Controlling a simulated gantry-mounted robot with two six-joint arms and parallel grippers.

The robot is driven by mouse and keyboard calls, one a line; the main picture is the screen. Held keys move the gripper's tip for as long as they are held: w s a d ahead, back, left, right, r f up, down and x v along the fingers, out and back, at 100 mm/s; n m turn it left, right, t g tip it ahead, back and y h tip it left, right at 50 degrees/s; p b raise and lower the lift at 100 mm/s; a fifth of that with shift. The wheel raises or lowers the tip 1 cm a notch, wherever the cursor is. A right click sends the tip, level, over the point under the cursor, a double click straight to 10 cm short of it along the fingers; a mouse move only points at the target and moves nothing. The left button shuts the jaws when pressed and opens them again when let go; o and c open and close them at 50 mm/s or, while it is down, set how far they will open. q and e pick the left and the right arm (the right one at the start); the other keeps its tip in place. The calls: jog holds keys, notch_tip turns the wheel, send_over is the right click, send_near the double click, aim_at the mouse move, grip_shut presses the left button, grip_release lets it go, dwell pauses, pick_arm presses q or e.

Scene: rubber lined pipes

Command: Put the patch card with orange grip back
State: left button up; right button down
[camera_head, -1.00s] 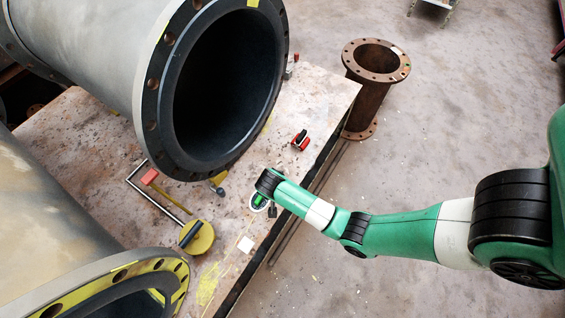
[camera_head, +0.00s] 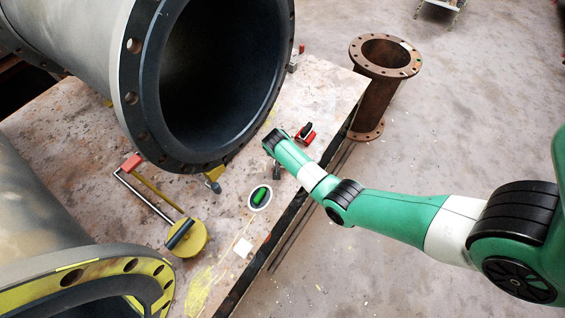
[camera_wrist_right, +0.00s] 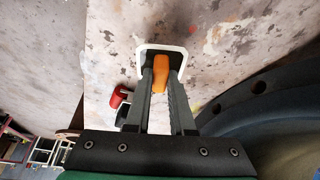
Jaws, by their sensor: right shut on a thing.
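The patch card with orange grip (camera_wrist_right: 160,73) shows in the right wrist view. Its white plate (camera_wrist_right: 186,56) has rounded corners and reaches out around the orange grip. My right gripper (camera_wrist_right: 160,84) is shut on the orange grip, one finger on each side. In the head view my right gripper (camera_head: 277,171) is over the table near its right edge, and I cannot make out the card there. My left gripper is not in view.
On the table (camera_head: 318,90) lie a white oval with a green grip (camera_head: 260,197), a white square (camera_head: 243,247), a red-and-black item (camera_head: 305,133) and a yellow disc tool (camera_head: 190,238). Large flanged pipes (camera_head: 130,95) occupy the left. A rusty flanged pipe (camera_head: 375,100) stands beyond the edge.

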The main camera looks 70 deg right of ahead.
notch_tip(320, 180, down, 4)
jog(key=b, duration=0.3)
jog(key=shift+d+r, duration=0.1)
jog(key=shift+d, duration=0.05)
jog(key=shift+r, duration=0.2)
jog(key=c, duration=1.2)
grip_release()
jog(key=shift+f, duration=0.2)
jog(key=shift+c, duration=0.2)
jog(key=o, duration=0.5)
jog(key=shift+r+p, duration=0.25)
jog(key=shift+p, duration=0.05)
jog(key=p+v, duration=0.7)
jog(key=v, duration=0.5)
jog(key=shift+f+p, duration=0.15)
jog(key=shift+p, duration=0.25)
